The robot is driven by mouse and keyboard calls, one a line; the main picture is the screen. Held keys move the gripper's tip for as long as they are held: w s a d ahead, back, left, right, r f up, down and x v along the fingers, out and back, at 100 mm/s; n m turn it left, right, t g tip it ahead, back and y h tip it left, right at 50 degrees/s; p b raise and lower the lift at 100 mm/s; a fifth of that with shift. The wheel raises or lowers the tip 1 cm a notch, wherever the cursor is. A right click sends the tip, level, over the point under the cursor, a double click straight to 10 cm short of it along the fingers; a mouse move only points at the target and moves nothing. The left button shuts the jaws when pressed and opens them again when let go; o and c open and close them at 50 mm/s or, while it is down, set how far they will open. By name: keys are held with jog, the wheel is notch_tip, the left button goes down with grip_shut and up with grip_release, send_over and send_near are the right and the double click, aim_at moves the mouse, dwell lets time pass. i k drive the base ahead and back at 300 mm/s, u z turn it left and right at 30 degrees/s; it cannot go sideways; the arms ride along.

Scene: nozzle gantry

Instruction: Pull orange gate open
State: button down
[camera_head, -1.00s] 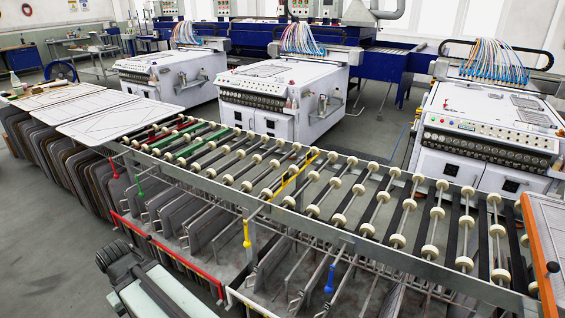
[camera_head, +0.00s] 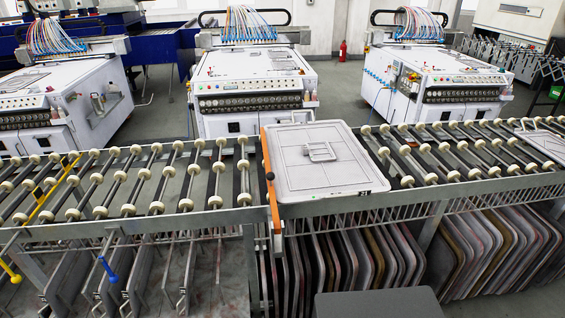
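The orange gate (camera_head: 272,200) is a narrow orange bar. It runs across the roller conveyor (camera_head: 205,219) along the left edge of a light grey panel (camera_head: 340,178). A dark knob (camera_head: 269,176) sits on the bar, and its orange lower end reaches over the front rail. The panel lies flat on the rollers, with a raised handle on top and a dark mark at its front right corner. Whether it touches the gate I cannot tell. My gripper is not in view.
A dark grey flat-topped block (camera_head: 378,303) fills the bottom middle. Dark panels (camera_head: 335,255) stand in the rack under the conveyor. A yellow bar (camera_head: 55,197) crosses the rollers at left, with a blue handle (camera_head: 107,270) below. White machines (camera_head: 255,95) stand behind.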

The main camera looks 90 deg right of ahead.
aim_at(270, 175)
jog(key=u, duration=1.2)
jog(key=i, duration=1.65)
jog(key=z, duration=2.25)
jog(key=i, duration=0.1)
jog(key=z, duration=2.7)
jog(key=i, duration=1)
jog(key=u, duration=0.05)
